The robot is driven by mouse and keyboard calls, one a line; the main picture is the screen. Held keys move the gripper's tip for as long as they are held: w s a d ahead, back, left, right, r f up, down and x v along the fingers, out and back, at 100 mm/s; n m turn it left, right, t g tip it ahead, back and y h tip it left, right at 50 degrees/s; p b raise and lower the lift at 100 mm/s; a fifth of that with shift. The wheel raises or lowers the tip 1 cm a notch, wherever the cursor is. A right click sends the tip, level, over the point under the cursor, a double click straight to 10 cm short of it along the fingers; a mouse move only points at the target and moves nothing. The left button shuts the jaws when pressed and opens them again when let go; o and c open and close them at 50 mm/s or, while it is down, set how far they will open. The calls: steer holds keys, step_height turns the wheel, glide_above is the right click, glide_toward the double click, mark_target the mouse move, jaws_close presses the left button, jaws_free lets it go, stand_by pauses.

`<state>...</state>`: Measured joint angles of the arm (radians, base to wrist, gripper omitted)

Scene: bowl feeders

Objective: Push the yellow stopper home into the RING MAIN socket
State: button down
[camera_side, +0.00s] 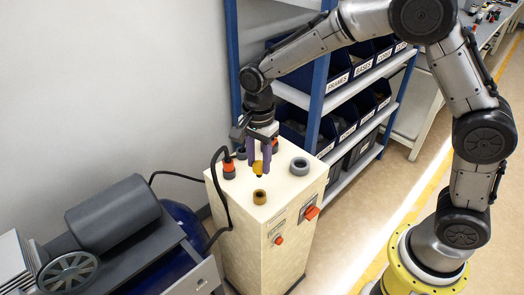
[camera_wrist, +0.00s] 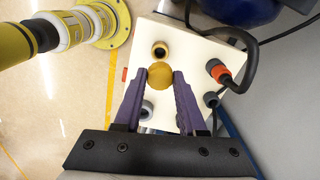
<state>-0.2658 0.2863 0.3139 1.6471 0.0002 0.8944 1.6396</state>
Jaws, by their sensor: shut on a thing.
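My gripper (camera_side: 259,158) has purple fingers and is shut on the yellow stopper (camera_side: 258,168). It holds the stopper above the top of a cream cabinet (camera_side: 283,204), clear of the surface. In the wrist view the stopper (camera_wrist: 160,77) shows as a yellow disc between the fingertips. A tan ring-shaped socket (camera_side: 260,197) stands on the cabinet top, nearer the front edge than the stopper. In the wrist view this socket (camera_wrist: 160,50) lies just beyond the stopper, its dark hole uncovered. I cannot read a RING MAIN label in either view.
A grey ring socket (camera_side: 300,166) stands at the right of the top. An orange plug with a black cable (camera_side: 228,168) stands at the left, its cable looping down beside the cabinet. A shelf of bins (camera_side: 345,85) stands behind; a compressor (camera_side: 115,215) is at left.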

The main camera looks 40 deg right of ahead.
mark_target(259, 176)
steer(key=shift+f, duration=2.95)
steer(key=shift+f, duration=1.4)
stand_by(0.3)
steer(key=shift+c, duration=1)
jaws_free()
steer(key=shift+r, duration=0.1)
steer(key=shift+r, duration=3.55)
steer(key=shift+r, duration=0.1)
steer(key=shift+r, duration=1.9)
